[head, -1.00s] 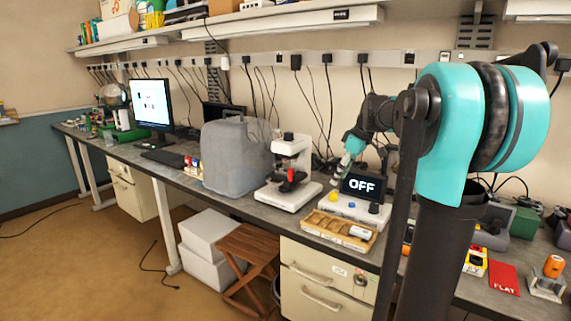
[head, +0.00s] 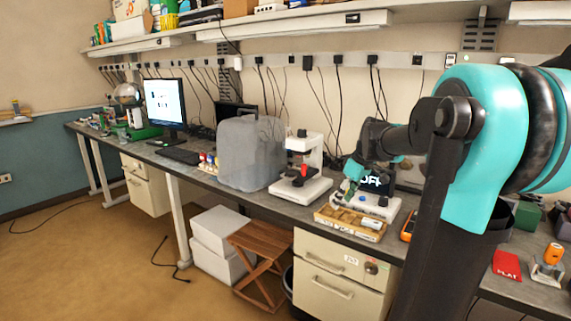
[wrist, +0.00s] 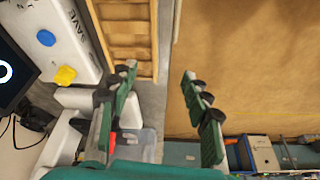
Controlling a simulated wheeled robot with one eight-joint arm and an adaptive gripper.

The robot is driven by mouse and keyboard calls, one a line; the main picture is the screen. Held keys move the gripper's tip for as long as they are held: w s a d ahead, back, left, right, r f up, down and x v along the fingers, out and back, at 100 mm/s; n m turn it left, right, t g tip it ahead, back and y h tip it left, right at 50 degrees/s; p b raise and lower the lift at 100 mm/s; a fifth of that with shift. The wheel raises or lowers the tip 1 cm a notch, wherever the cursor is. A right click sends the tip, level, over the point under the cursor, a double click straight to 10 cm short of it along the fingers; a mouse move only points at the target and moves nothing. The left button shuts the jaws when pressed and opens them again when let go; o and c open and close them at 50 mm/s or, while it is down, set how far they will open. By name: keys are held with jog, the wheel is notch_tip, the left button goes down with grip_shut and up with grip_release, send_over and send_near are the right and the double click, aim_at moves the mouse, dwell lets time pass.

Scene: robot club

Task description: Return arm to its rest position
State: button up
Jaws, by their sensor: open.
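My arm stands at the right of the head view, with a large teal joint in front of the bench. In the wrist view my gripper (wrist: 160,85) is open, with its two green fingers well apart and nothing between them. Its left finger is over the bench by the wooden tray (wrist: 122,35), and its right finger is over the floor. In the head view the end of my arm is above the white device with the OFF display (head: 376,184); my arm partly covers the display.
A white microscope (head: 302,170) and a grey translucent case (head: 250,155) stand on the bench left of the arm. The wooden tray (head: 348,228) lies at the bench's front edge. A red FLAT card (head: 507,265) is at right. A wooden stool (head: 262,250) stands on the floor.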

jog(key=s+f+m+t+h, duration=0.1)
jog(key=s+f+m, duration=0.7)
jog(key=s+f, duration=1.2)
jog(key=shift+s+d+f+m+h, duration=0.2)
jog(key=shift+s+m+h, duration=0.1)
jog(key=shift+s+h, duration=0.8)
jog(key=shift+s, duration=0.15)
